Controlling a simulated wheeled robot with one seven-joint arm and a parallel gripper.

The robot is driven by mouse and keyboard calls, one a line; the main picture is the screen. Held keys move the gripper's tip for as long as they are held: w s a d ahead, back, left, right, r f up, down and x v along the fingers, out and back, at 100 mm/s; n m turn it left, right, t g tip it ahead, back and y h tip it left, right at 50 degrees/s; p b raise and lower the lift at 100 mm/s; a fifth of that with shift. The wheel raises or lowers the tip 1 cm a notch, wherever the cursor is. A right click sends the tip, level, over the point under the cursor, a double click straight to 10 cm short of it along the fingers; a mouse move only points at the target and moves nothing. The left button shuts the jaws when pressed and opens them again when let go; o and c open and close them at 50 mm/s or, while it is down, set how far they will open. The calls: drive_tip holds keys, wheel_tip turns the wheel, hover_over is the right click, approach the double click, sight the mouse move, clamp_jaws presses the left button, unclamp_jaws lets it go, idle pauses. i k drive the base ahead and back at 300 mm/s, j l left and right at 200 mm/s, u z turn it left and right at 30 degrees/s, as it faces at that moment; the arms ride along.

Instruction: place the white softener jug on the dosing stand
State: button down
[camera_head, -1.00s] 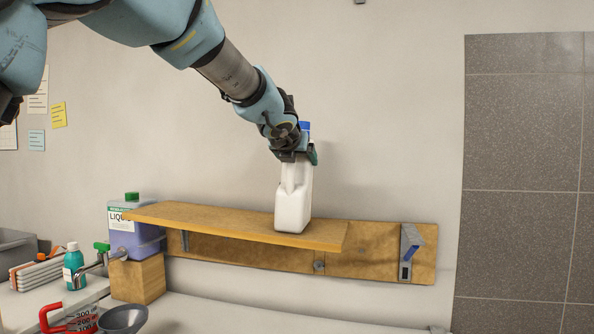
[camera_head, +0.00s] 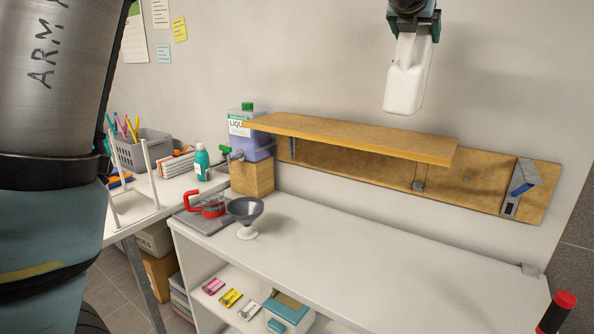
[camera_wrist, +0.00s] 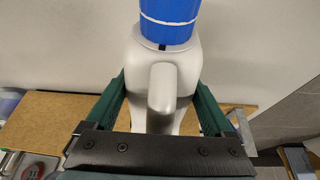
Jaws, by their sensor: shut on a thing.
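My gripper (camera_head: 413,36) is shut on the white softener jug (camera_head: 404,82), near its top. The jug hangs roughly upright in the air, with a visible gap between its base and the wooden wall shelf (camera_head: 355,136). In the wrist view the green fingers (camera_wrist: 160,98) clasp both sides of the jug (camera_wrist: 137,70), below its blue cap (camera_wrist: 170,18).
A teal bottle (camera_head: 202,162) is on the left table.

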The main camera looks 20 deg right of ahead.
sight(285, 251)
drive_tip(key=k+j, duration=0.15)
drive_tip(key=j, duration=0.2)
drive_tip(key=k+j, duration=0.2)
drive_tip(key=j, duration=0.2)
drive_tip(key=k+j, duration=0.15)
drive_tip(key=j, duration=0.2)
